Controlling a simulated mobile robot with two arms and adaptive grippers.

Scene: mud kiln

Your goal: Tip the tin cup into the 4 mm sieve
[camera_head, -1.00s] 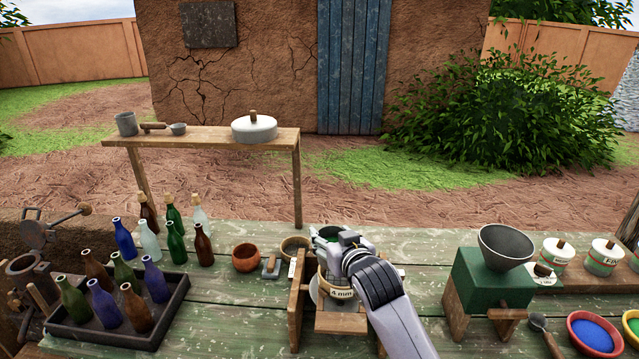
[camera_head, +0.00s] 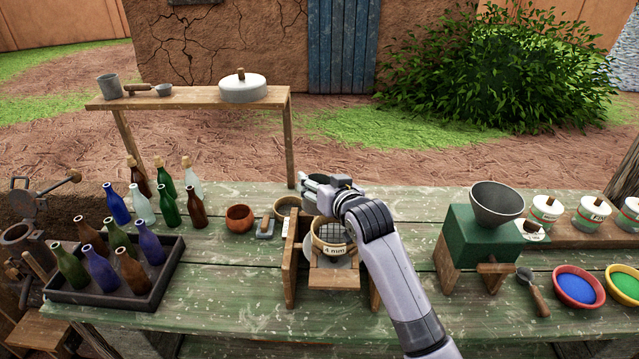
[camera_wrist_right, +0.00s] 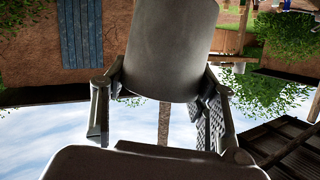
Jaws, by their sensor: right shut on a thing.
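The 4 mm sieve (camera_head: 333,249) is a round wooden-rimmed sieve with a dark mesh and a "4 mm" label. It rests in a wooden stand on the green table. My right gripper (camera_head: 322,188) is just above and behind the sieve, shut on the grey tin cup (camera_wrist_right: 172,50). In the right wrist view the cup's smooth side sits between the two fingers, and the sky lies at the bottom of the picture, so the wrist is rolled over. The cup's mouth and contents are hidden. My left gripper is not in view.
A tray (camera_head: 125,295) of glass bottles stands at left. A clay bowl (camera_head: 239,218) is left of the stand. A green mill with a grey funnel (camera_head: 497,203) and colour bowls (camera_head: 577,286) are at right. A back shelf (camera_head: 190,97) holds metalware.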

